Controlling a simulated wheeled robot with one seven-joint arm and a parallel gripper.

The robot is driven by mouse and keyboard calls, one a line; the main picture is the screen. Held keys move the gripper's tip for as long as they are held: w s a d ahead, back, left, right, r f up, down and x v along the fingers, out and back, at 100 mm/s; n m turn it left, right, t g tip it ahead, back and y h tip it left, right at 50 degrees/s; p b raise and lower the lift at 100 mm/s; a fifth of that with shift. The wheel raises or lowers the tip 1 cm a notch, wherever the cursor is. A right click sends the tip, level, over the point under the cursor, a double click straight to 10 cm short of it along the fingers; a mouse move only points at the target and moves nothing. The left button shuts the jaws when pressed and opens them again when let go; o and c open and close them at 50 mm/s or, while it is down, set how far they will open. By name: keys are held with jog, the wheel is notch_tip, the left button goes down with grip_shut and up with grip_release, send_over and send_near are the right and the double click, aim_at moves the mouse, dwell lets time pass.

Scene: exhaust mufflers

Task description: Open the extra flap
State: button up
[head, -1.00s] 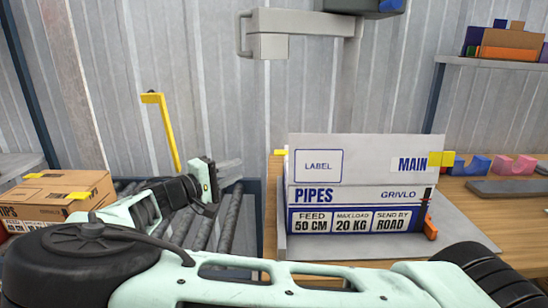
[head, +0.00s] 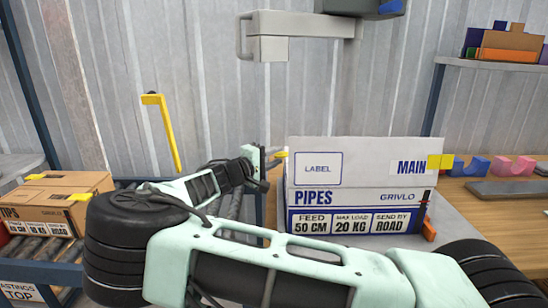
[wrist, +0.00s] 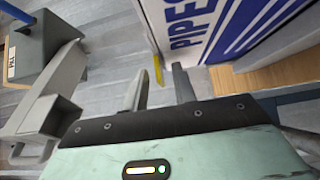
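A white box (head: 340,196) printed PIPES and GRIVLO stands on the bench. A panel marked MAIN and LABEL (head: 365,162) stands up along its top, with a yellow tab (head: 440,161) at its right end. A second yellow tab (head: 281,154) sticks out at the box's upper left. My gripper (head: 274,161) is just left of the box, close to that tab. In the wrist view my gripper (wrist: 160,86) has its two fingers apart with nothing held. The yellow tab (wrist: 158,70) shows just beyond and between the fingertips. I cannot tell whether they touch it.
A cardboard box (head: 55,210) with yellow tabs sits on rollers at the left. A yellow hooked bar (head: 162,130) stands behind. A grey fixture (head: 300,24) hangs above. Coloured cradles (head: 490,166) and a grey slab (head: 508,189) lie on the wooden bench at right.

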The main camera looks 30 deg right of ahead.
grip_shut()
jog(key=shift+r, duration=0.1)
